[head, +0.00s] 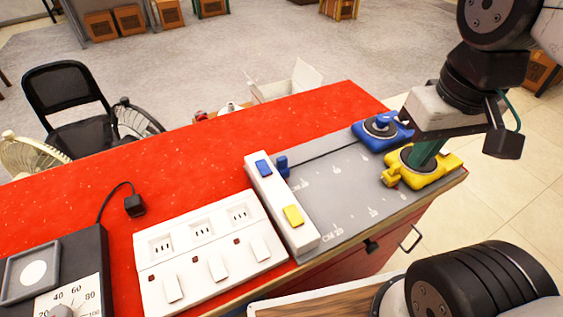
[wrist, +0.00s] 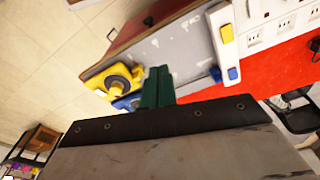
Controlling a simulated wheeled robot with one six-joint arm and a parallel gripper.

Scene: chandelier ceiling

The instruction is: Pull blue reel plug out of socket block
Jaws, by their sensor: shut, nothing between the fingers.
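The white socket block (head: 262,190) stands on the grey board, with a blue switch and a yellow switch on top. The blue plug (head: 282,165) sits against its right side near the blue switch; how deep it sits cannot be told. A dark cord runs from it to the blue reel (head: 371,141) at the board's far right. In the wrist view the blue plug (wrist: 215,74) shows beside the socket block (wrist: 222,38). My gripper (head: 422,163) has green fingers, shut and empty, over the yellow reel area, well right of the plug. The fingers (wrist: 158,88) also show in the wrist view.
The yellow reel (head: 444,170) lies in front of the blue reel, close to my fingers. A white multi-switch panel (head: 190,285) and a dial box (head: 92,262) lie left on the red counter (head: 200,160). The grey board (head: 335,212) is mostly clear between plug and reels.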

